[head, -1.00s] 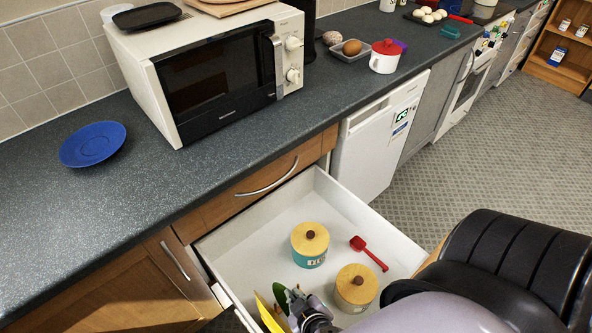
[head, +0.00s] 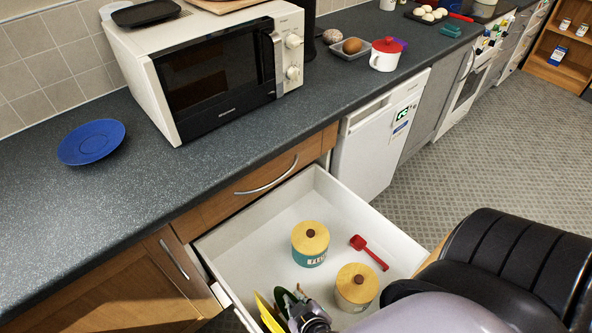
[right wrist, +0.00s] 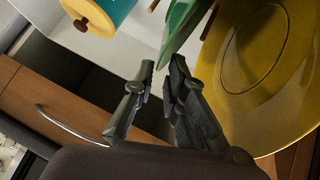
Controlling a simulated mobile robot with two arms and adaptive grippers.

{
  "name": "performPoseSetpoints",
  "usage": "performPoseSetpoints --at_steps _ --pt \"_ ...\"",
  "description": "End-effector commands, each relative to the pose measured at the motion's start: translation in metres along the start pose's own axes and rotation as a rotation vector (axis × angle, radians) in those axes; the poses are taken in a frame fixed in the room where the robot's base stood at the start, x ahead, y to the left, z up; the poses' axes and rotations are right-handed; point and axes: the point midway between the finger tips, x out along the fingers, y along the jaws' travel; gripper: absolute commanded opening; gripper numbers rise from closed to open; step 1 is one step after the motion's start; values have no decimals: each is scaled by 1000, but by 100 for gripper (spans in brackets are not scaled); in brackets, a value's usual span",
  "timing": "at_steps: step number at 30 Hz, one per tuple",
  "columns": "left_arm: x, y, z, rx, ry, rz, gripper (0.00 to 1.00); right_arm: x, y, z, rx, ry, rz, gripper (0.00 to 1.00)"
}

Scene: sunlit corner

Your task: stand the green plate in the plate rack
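The green plate (head: 284,300) shows nearly edge-on at the drawer's near end; in the right wrist view (right wrist: 184,32) its lower edge reaches to between my fingertips. The yellow plate (head: 268,314) stands beside it and fills the right of the wrist view (right wrist: 258,70). My right gripper (head: 306,312) is at the green plate; in the wrist view (right wrist: 161,66) its fingers are apart, one on each side of the edge. I cannot tell whether they touch it. Short wooden pegs (right wrist: 207,20), possibly of the plate rack, show behind the plates; the rest is hidden. My left gripper is out of view.
The open white drawer (head: 250,230) holds two yellow-lidded canisters (head: 310,243) (head: 357,287) and a red scoop (head: 369,252). On the counter (head: 150,195) are a blue plate (head: 91,141) and a microwave (head: 205,70). The counter's front left is clear.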

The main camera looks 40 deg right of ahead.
Motion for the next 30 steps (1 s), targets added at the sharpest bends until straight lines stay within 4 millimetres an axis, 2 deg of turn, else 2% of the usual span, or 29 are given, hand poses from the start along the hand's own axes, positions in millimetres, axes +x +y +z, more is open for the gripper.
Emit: performPoseSetpoints --at_steps 6,17,20,30 --pt "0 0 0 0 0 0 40 0 0 0 0 -1 -1 28" --pt "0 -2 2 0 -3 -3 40 -3 1 -2 0 -1 0 28" --pt "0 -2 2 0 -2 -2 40 -10 4 -9 -1 1 -1 28" --pt "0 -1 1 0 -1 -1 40 -52 22 -48 -1 2 -2 28"
